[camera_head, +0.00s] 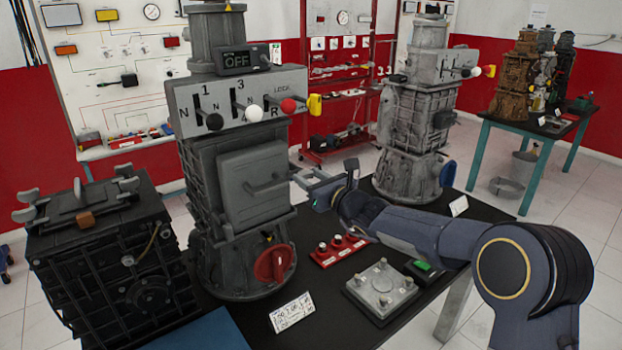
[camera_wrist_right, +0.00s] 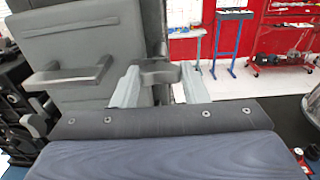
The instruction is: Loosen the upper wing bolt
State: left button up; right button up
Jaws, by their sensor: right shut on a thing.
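My right gripper (camera_head: 306,179) reaches in from the right to the side of a grey cover (camera_head: 252,172) on the tall engine trainer (camera_head: 215,215). In the right wrist view, its two pale fingers (camera_wrist_right: 160,84) are shut on a dark grey wing bolt (camera_wrist_right: 158,71) at the cover's edge, one finger on each side of it. The cover's bar handle (camera_wrist_right: 68,76) shows left of the fingers, and in the head view (camera_head: 268,184). In the head view the fingers mostly hide the bolt. My left gripper is not in view.
Levers with coloured knobs (camera_head: 254,112) stick out above the cover. A red rotary knob (camera_head: 272,263) is below it. A black box (camera_head: 95,255) stands left. A red block (camera_head: 338,249) and a grey plate (camera_head: 381,290) lie near my right arm. A second trainer (camera_head: 420,110) stands behind.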

jog(key=shift+f+n+b, duration=0.15)
jog(key=shift+n+b, duration=0.15)
jog(key=shift+b, duration=0.35)
jog(key=n+b, duration=0.3)
jog(key=b, duration=0.2)
jog(key=n+b, duration=0.4)
jog(key=shift+s+a+f+b, duration=0.1)
jog(key=shift+f+b, duration=0.05)
jog(key=shift+b, duration=0.2)
jog(key=n+b, duration=0.3)
jog(key=n, duration=0.2)
jog(key=shift+b, duration=0.3)
pick_arm(q)
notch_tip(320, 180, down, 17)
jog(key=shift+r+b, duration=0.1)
jog(key=shift+b, duration=1.05)
pick_arm(e)
jog(key=n, duration=0.5)
jog(key=shift+n, duration=0.3)
jog(key=o, duration=1)
jog(key=shift+s, duration=0.1)
